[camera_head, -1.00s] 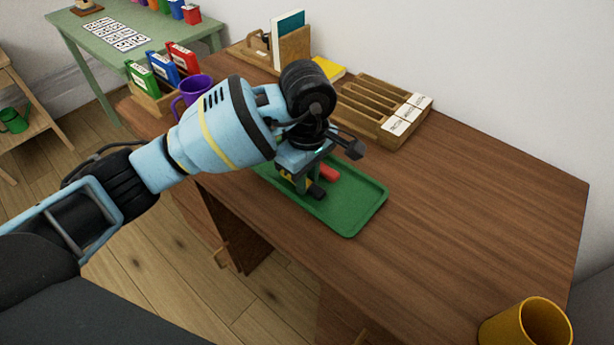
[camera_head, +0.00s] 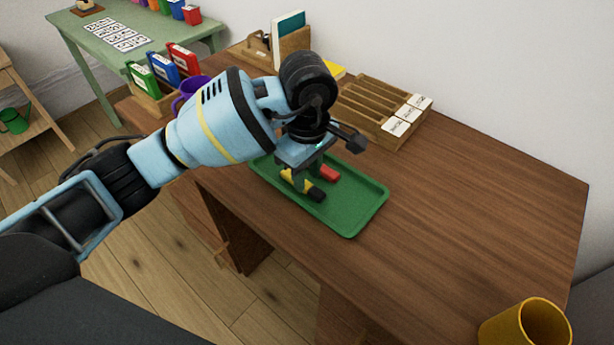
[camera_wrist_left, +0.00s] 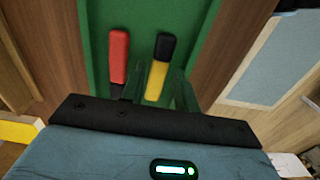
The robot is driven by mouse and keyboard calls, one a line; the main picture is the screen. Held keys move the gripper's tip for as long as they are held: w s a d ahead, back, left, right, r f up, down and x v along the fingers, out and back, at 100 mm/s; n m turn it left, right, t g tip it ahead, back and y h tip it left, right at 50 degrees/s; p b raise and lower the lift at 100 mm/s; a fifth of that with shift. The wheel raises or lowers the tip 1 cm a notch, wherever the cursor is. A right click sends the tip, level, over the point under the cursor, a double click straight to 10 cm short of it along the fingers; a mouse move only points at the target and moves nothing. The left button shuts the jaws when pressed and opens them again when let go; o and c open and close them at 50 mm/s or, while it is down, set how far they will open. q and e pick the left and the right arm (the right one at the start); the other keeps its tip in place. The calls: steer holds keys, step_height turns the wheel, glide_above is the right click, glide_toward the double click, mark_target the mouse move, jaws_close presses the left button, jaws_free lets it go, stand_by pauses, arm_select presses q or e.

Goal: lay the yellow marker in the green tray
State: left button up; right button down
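The yellow marker (camera_head: 316,193) with a black cap lies in the green tray (camera_head: 352,214) on the brown desk. It also shows in the left wrist view (camera_wrist_left: 157,75), beside a red marker (camera_wrist_left: 118,55) and roughly parallel to it. My left gripper (camera_head: 308,180) points down over the tray, its fingers apart on either side of the yellow marker. It looks open and does not grip the marker. The fingers partly hide the marker's rear end. My right gripper is not in view.
A wooden slotted rack (camera_head: 385,112) with white labels stands behind the tray. A purple mug (camera_head: 188,88) and a binder holder (camera_head: 150,98) are at the left, partly behind my arm. A yellow mug (camera_head: 525,325) is at the front right.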

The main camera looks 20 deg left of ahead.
mark_target(307, 186)
arm_select(q)
step_height(307, 186, up, 10)
steer(key=p, duration=0.1)
stand_by(0.7)
